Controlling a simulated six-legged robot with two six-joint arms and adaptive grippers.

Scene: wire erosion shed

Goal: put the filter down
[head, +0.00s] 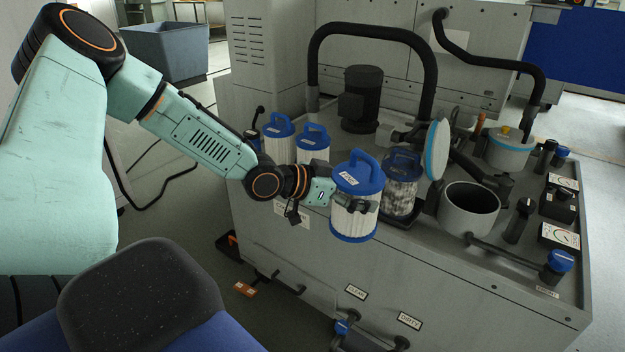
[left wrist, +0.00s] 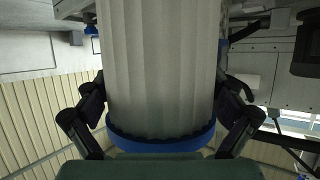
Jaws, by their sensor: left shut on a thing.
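My left gripper (head: 351,205) is shut on a filter (head: 352,221) with a white pleated body, a blue top cap with a handle and a blue bottom ring. The filter is upright in front of the grey machine's near edge in the head view. In the left wrist view the filter (left wrist: 160,70) fills the middle, with a finger on either side of it. Whether its underside touches anything is not clear. My right gripper is not in view.
Two clean filters (head: 278,137) (head: 312,150) and a dirty filter (head: 402,182) stand on the grey machine (head: 440,290). An open grey canister (head: 468,212) stands to the right, its round lid (head: 436,150) raised. Black hoses (head: 372,28) arch behind. CLEAN and DIRTY labels mark the front.

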